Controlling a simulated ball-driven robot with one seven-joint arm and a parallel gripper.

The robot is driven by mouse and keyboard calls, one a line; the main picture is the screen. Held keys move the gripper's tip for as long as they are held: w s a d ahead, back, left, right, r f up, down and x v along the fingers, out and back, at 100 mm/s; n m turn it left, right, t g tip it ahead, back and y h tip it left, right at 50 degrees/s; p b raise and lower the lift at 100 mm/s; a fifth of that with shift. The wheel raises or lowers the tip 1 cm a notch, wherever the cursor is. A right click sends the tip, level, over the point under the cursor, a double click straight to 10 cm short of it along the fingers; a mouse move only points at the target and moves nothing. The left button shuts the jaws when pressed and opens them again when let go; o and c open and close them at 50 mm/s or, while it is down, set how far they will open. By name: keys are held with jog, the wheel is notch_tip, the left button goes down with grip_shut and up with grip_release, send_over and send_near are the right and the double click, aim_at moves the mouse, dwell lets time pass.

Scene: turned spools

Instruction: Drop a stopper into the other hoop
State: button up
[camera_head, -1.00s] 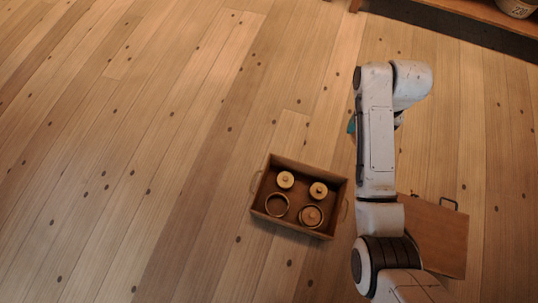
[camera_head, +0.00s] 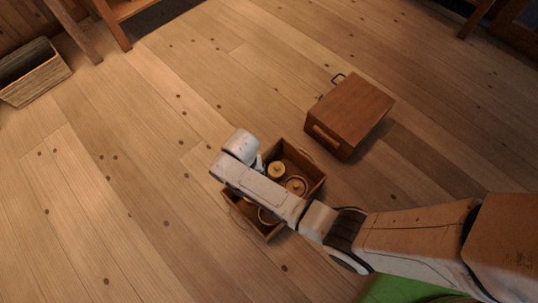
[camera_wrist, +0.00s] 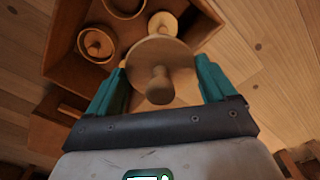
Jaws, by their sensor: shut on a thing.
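My gripper (camera_wrist: 160,65) has its teal fingers shut on a wooden stopper (camera_wrist: 160,50), a round disc whose knob points back towards the wrist. It holds the stopper over the open wooden crate (camera_wrist: 62,62), which also shows in the head view (camera_head: 316,187). In the wrist view one hoop (camera_wrist: 82,48) has a stopper (camera_wrist: 96,43) in it. The other hoop (camera_wrist: 138,9) looks empty and is partly cut off by the top edge. Another stopper (camera_wrist: 163,20) stands beyond the held disc, partly hidden. In the head view my arm covers part of the crate.
A closed brown box (camera_head: 355,105) with a dark handle stands up and right of the crate in the head view. Furniture legs stand along the top. The plank floor around the crate is mostly clear.

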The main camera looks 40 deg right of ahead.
jog(key=s+f+m+b, duration=0.2)
jog(key=s+f, duration=0.3)
jog(key=f, duration=0.3)
jog(key=s+f+m+b, duration=0.3)
jog(key=s+f, duration=0.2)
jog(key=f, duration=0.3)
jog(key=shift+s+b, duration=0.15)
jog(key=shift+b, duration=0.25)
jog(key=shift+f, duration=0.3)
dwell(0.4)
jog(key=shift+f, duration=0.3)
jog(key=shift+f+b, duration=0.3)
jog(key=shift+b, duration=0.1)
jog(key=shift+f, duration=0.3)
jog(key=shift+f+b, duration=0.2)
jog(key=shift+b, duration=0.1)
dwell(0.7)
